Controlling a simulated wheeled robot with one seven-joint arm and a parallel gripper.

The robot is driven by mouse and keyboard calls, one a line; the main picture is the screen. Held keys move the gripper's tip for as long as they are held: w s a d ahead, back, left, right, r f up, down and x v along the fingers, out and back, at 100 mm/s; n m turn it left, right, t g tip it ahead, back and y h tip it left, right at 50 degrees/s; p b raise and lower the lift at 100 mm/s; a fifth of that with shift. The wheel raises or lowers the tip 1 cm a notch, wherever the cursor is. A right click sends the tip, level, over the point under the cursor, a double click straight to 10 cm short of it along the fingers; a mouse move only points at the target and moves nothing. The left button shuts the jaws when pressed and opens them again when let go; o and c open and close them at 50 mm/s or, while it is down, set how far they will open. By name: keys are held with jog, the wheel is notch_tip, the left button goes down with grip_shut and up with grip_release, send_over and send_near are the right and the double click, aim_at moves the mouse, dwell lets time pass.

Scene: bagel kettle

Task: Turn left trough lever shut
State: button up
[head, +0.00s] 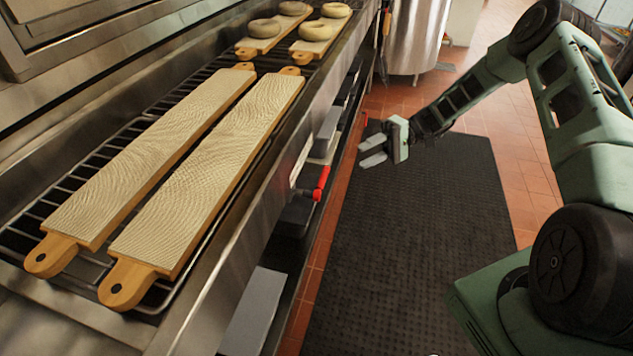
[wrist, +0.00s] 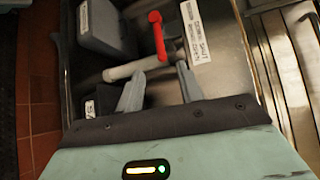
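In the wrist view a red lever (wrist: 157,36) stands up from a pale horizontal tube (wrist: 135,69), just beyond my fingertips. My gripper (wrist: 158,78) is open, with its two grey fingers spread and nothing between them. In the head view my gripper (head: 366,150) points left toward the trough front, close to a small red handle (head: 364,118). A second red lever (head: 321,183) hangs nearer the camera on the same front. I cannot tell from the pictures which one is the left lever. No contact with the lever shows.
A long steel counter edge (head: 225,235) runs along the left, above the levers. Two fabric-topped boards (head: 205,170) lie on the rack, with several bagels (head: 315,31) behind. A grey block (wrist: 106,27) sits beside the tube. A dark floor mat (head: 420,240) lies clear under my arm.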

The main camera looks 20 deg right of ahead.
jog(key=p+x, duration=0.1)
jog(key=x, duration=1.4)
jog(key=shift+d, duration=0.1)
grip_shut()
